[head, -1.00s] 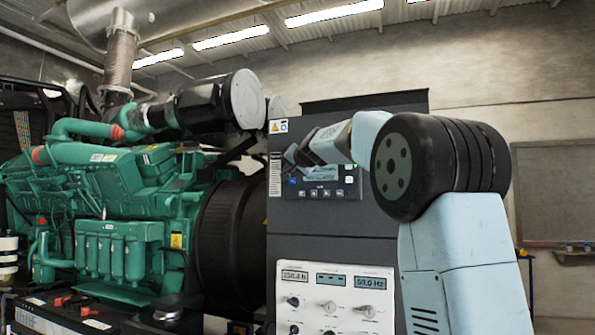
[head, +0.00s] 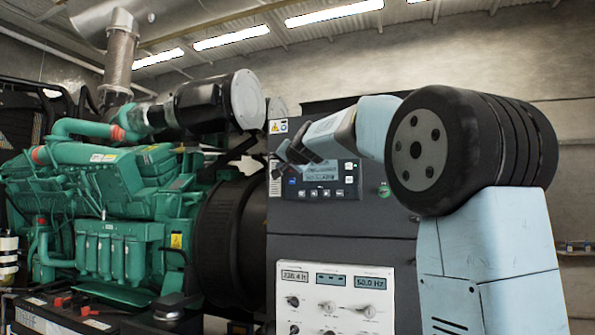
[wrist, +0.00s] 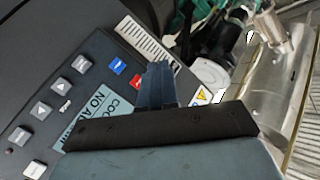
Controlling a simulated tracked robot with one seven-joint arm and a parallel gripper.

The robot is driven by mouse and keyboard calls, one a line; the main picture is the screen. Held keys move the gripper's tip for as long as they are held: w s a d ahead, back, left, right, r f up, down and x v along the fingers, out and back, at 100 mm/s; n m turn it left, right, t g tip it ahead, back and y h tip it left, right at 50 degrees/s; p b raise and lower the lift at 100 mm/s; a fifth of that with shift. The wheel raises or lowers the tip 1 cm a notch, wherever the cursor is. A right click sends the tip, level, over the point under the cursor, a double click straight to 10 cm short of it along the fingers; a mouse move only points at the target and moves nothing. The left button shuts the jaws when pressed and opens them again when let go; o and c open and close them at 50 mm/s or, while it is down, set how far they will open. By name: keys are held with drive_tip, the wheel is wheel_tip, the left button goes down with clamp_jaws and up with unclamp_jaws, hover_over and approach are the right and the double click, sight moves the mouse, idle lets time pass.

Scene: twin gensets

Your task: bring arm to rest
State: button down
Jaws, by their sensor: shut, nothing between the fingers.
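My gripper (head: 285,152) is in front of the upper part of the dark control cabinet (head: 340,219), at the upper left of its controller panel (head: 330,192). In the wrist view my gripper (wrist: 158,72) has its fingers together, with nothing between them. The controller panel (wrist: 30,92) with its grey, blue and red buttons lies behind and to the left of the fingers. I cannot tell whether the fingertips touch the panel. My arm reaches in from the right, with its elbow raised.
A green genset engine (head: 120,180) with a black air filter (head: 205,103) stands left of the cabinet. A white lower panel (head: 335,290) with knobs and readouts is below the controller. Open space and a bare wall (head: 480,55) lie behind my arm.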

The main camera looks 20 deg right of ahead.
idle(0.6)
drive_tip(key=s+d+f+n+g+h, duration=0.1)
drive_tip(key=s+f+g, duration=0.4)
drive_tip(key=s+f, duration=1.4)
drive_tip(key=s+d+f+n+g+h, duration=0.1)
drive_tip(key=s+f+n+g, duration=0.3)
drive_tip(key=s+f, duration=1.5)
drive_tip(key=s+d+g, duration=0.1)
drive_tip(key=s, duration=0.6)
drive_tip(key=shift+s+f+n+g+h, duration=0.3)
drive_tip(key=shift+s+f, duration=0.05)
drive_tip(key=shift+f, duration=0.05)
drive_tip(key=shift+d, duration=0.1)
idle(2.4)
